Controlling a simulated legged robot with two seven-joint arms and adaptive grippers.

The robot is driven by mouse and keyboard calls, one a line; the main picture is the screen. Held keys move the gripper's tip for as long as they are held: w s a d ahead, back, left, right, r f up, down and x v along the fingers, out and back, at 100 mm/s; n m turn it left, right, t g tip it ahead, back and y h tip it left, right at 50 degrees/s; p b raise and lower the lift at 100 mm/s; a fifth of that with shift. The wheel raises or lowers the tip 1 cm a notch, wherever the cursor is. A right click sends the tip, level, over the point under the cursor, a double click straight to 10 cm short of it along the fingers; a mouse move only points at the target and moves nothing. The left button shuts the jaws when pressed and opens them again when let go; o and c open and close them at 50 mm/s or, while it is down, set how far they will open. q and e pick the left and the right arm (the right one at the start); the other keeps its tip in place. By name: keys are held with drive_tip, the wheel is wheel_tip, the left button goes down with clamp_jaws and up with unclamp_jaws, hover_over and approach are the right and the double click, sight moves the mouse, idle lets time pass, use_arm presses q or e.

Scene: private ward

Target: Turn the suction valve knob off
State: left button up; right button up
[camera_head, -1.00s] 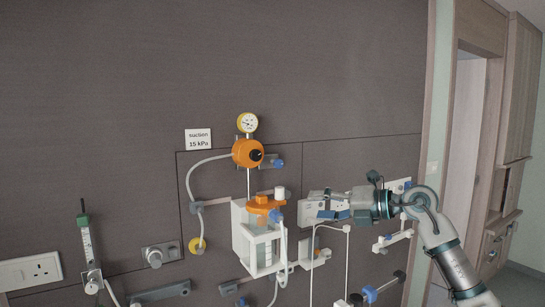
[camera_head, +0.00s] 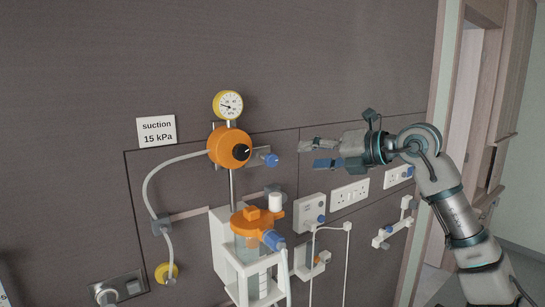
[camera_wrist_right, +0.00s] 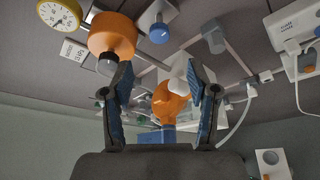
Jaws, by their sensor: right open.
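The suction valve is a round orange body (camera_head: 229,147) on the wall, with a black knob (camera_head: 241,151) on its front that bears a pale mark. A yellow-rimmed gauge (camera_head: 228,105) sits above it. My right gripper (camera_head: 313,155) is open and empty, to the right of the knob at about its height, clearly apart from it in the head view. In the right wrist view the orange body (camera_wrist_right: 112,34) and dark knob (camera_wrist_right: 107,64) show at upper left, by the left fingertip of my gripper (camera_wrist_right: 157,73); contact cannot be told. My left gripper is not in view.
A blue-tipped wall fitting (camera_head: 271,160) lies between valve and gripper. Below hangs a suction jar with an orange lid (camera_head: 257,220) in a white holder. A pale hose (camera_head: 149,190) loops left, below the "suction 15 kPa" sign (camera_head: 156,131). Sockets (camera_head: 349,194) are at right.

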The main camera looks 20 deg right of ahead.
sight(274, 159)
drive_tip(key=p+x, duration=0.3)
drive_tip(key=x, duration=0.8)
drive_tip(key=shift+w+a+r, duration=0.1)
drive_tip(key=shift+w+a, duration=0.05)
drive_tip(key=shift+w, duration=0.1)
drive_tip(key=shift+w+a+f, duration=0.2)
drive_tip(key=shift+w+a, duration=0.15)
drive_tip(key=shift+w+f, duration=0.1)
drive_tip(key=shift+w, duration=0.05)
drive_tip(key=shift+d, duration=0.1)
drive_tip(key=c, duration=0.6)
use_arm(q)
drive_tip(key=r, duration=0.2)
drive_tip(key=w+r, duration=0.1)
drive_tip(key=r, duration=0.1)
use_arm(e)
clamp_jaws()
